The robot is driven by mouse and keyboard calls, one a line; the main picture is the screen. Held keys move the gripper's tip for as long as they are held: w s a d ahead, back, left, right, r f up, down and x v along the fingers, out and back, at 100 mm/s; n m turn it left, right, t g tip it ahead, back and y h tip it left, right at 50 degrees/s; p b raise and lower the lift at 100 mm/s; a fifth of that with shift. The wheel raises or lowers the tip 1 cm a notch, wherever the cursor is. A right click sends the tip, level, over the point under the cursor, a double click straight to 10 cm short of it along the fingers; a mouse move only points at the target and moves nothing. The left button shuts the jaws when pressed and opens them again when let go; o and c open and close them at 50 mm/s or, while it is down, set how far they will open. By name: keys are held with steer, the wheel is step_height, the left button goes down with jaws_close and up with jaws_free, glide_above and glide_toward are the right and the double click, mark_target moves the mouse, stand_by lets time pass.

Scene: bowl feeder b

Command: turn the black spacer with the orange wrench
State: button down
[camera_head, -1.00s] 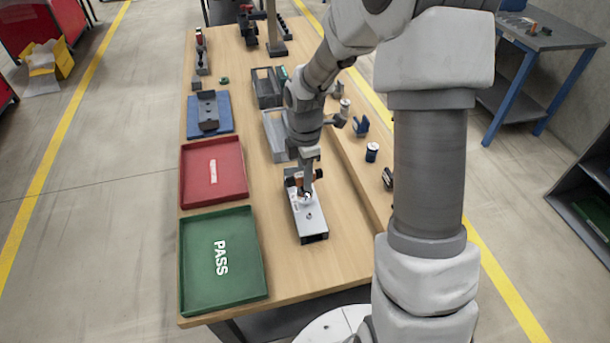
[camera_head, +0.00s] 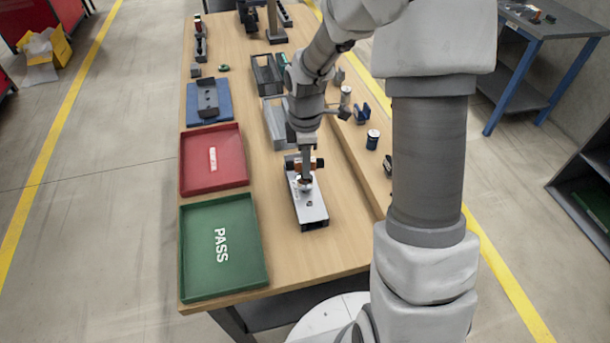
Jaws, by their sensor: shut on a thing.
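My gripper (camera_head: 305,183) points down at the upper part of a light grey block (camera_head: 312,212) on the wooden bench. An orange and black piece, which looks like the orange wrench (camera_head: 291,163), shows on both sides of my gripper, at the block's far end. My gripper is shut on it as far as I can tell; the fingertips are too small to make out. A pale round part shows right at the gripper's tip. I cannot pick out the black spacer for sure. A small dark spot lies on the block's top, nearer the camera than my gripper.
A green PASS tray (camera_head: 190,250) and a red tray (camera_head: 184,165) lie left of the block. A blue mat (camera_head: 222,112) with a dark part lies beyond them. Grey bins (camera_head: 272,125) stand behind my gripper. A dark blue can (camera_head: 373,141) stands to the right.

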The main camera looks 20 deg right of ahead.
steer(key=shift+r+p, duration=1.95)
steer(key=shift+r, duration=0.55)
